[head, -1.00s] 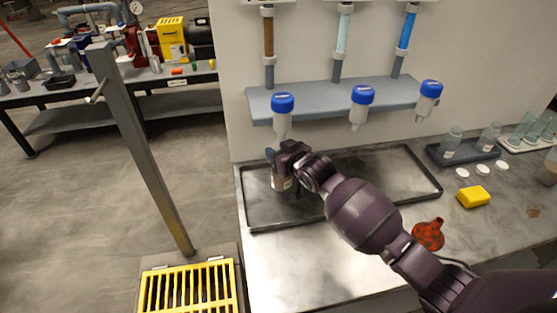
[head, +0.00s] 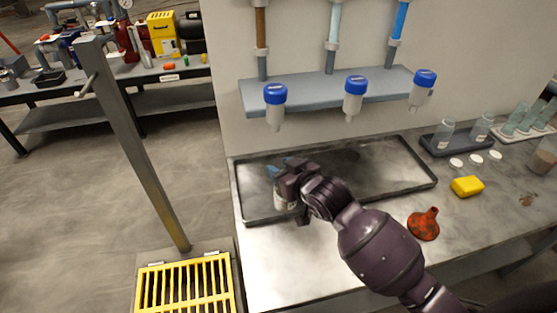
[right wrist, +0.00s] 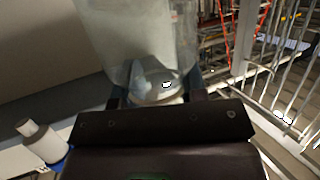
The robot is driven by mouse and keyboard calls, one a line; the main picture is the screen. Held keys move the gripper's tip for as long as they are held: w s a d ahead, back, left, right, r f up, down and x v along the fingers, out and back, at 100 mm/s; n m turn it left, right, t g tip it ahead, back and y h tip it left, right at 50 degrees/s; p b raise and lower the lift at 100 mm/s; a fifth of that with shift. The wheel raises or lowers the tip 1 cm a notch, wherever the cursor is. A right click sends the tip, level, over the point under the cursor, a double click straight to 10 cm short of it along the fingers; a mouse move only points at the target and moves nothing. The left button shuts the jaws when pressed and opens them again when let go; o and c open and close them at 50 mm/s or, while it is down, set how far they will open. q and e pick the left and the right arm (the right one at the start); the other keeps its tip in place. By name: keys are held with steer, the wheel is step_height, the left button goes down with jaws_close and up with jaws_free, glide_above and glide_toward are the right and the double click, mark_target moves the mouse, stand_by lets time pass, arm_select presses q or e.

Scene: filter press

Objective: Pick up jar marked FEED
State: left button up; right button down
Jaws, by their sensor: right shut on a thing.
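My right gripper (head: 283,173) is shut on a jar (head: 282,198) over the left part of the dark tray (head: 395,190). Much of the jar is hidden by the gripper, and I cannot read its label in the head view. In the right wrist view the jar (right wrist: 140,40) is a clear cylinder rising between the fingers (right wrist: 157,92). No FEED marking is legible there. I cannot tell whether the jar's base touches the tray. My left gripper is not in view.
Blue-capped nozzles (head: 275,95) hang from a grey wall shelf (head: 320,92) behind the jar. An orange funnel (head: 424,225), a yellow sponge (head: 467,186), white lids (head: 475,162) and a rack of jars (head: 440,150) stand right. A grey post (head: 140,150) is left.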

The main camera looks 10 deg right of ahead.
steer(key=s, duration=0.9)
steer(key=shift+b, duration=0.3)
steer(key=shift+s, duration=0.1)
